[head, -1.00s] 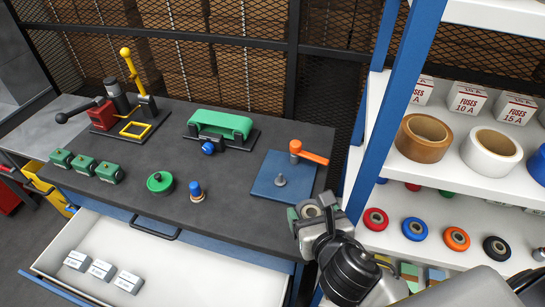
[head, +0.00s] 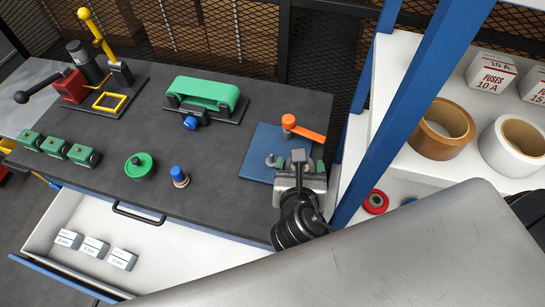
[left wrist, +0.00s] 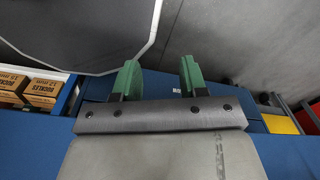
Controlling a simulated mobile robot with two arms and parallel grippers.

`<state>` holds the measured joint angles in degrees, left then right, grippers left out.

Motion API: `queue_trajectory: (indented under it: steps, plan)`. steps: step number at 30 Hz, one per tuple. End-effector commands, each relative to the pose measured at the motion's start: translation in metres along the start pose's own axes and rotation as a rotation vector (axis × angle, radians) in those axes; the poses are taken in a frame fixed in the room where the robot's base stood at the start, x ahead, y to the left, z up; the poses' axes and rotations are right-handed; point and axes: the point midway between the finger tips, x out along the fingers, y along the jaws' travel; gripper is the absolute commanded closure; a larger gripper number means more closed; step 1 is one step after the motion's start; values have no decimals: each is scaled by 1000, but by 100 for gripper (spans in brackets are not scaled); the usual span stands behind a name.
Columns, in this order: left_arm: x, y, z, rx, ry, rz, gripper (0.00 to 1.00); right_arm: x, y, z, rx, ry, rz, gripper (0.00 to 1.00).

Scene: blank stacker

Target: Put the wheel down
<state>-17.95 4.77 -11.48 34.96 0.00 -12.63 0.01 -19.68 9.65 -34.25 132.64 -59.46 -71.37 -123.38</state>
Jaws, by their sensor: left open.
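The gripper I take for my right one (head: 299,166) enters the head view from the lower right, over the near right part of the blue plate (head: 258,140). Its wrist hides the space between its fingers, so I cannot see whether it holds a wheel. A grey peg (head: 270,160) shows on the plate beside it. An orange-handled lever (head: 303,130) stands at the plate's back. A red wheel (head: 375,202) lies on the shelf at right. My left gripper (left wrist: 159,62) shows only in the left wrist view, with green fingers apart and nothing between them.
The bench (head: 225,150) holds a green round part (head: 139,165), a blue-topped part (head: 179,177), a green belt unit (head: 205,93) and a lever press (head: 95,75). An open drawer (head: 180,237) juts out in front. A blue rack post (head: 400,110) stands close at right.

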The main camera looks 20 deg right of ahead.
Motion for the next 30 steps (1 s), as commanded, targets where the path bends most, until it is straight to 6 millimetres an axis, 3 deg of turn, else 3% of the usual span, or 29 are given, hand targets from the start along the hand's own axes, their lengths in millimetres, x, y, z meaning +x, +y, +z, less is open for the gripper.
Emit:
queue_trajectory:
  steps: [9, 13, 19, 23, 25, 30]
  plan:
    - [-4, -3, -22, 0, 34, -4, 57, 70, 43, -16, 0, 0, -1, 51]
    - [-4, -3, -24, 0, 37, -4, 57, 90, 56, -22, 1, 0, 0, 51]
    - [-4, 0, -20, -2, 31, -1, 57, 103, 62, -29, 1, 1, 0, 51]
    - [-4, 1, -17, -2, 26, 2, 57, 110, 62, -48, -3, 4, 0, 51]
    - [-16, 2, -16, -2, 23, 2, 57, 111, 62, -49, -3, 2, -2, 51]
    - [-17, 2, -15, -2, 22, 2, 57, 115, 62, -58, 0, 0, 0, 51]
